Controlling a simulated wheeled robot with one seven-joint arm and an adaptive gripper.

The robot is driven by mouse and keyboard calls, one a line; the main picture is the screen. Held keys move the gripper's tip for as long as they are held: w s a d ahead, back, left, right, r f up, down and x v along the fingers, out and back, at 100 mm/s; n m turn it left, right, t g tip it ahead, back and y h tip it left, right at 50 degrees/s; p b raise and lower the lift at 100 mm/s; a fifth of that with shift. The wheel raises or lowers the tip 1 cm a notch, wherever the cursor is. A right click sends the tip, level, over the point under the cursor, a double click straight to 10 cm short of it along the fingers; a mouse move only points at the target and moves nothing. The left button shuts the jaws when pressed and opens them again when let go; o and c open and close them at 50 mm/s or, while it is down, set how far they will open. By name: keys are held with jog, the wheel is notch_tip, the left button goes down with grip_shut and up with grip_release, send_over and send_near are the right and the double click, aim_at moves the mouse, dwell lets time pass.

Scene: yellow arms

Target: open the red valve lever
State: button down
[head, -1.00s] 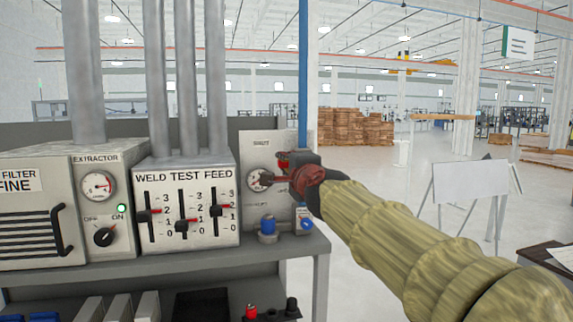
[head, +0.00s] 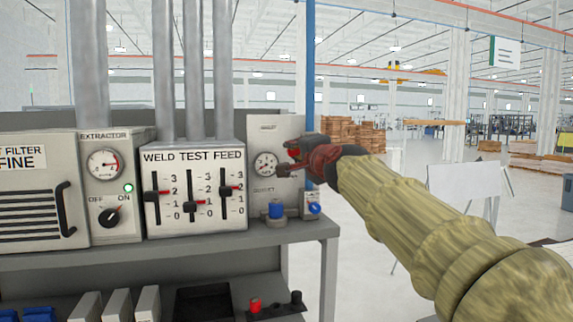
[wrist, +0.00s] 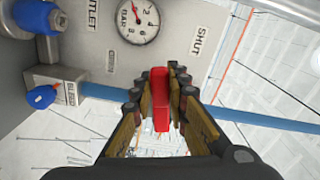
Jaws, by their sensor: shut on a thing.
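The red valve lever (wrist: 160,98) stands between my gripper's fingers (wrist: 160,90) in the wrist view, with the fingers closed around it. Its top end shows above the fingertips. In the head view only a small red part (head: 294,153) shows; my gripper (head: 284,170) hides most of the valve. The lever belongs to a grey panel (head: 262,135) with a round gauge (head: 266,164). In the wrist view the panel carries the words SHUT, OPEN and OUTLET, some of them upside down or partly cut off.
A blue knob (head: 276,209) and a small bleed box with a blue knob (head: 313,208) sit below the gauge. A blue vertical pipe (head: 310,70) rises beside the panel. The weld test feed box (head: 195,190) stands at left.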

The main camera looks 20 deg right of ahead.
jog(key=shift+d+f+n+b, duration=0.45)
jog(key=shift+f+n+b, duration=0.2)
jog(key=shift+n+b, duration=1.1)
jog(key=shift+d+f+n+b, duration=0.55)
jog(key=shift+n+b, duration=0.7)
jog(key=shift+b, duration=1)
jog(key=shift+d+f+n+b, duration=0.35)
jog(key=shift+f+n+b, duration=0.4)
jog(key=shift+n+b, duration=1)
jog(key=shift+b, duration=0.3)
jog(key=c, duration=1.7)
grip_release()
jog(key=shift+r, duration=0.15)
jog(key=shift+s, duration=0.1)
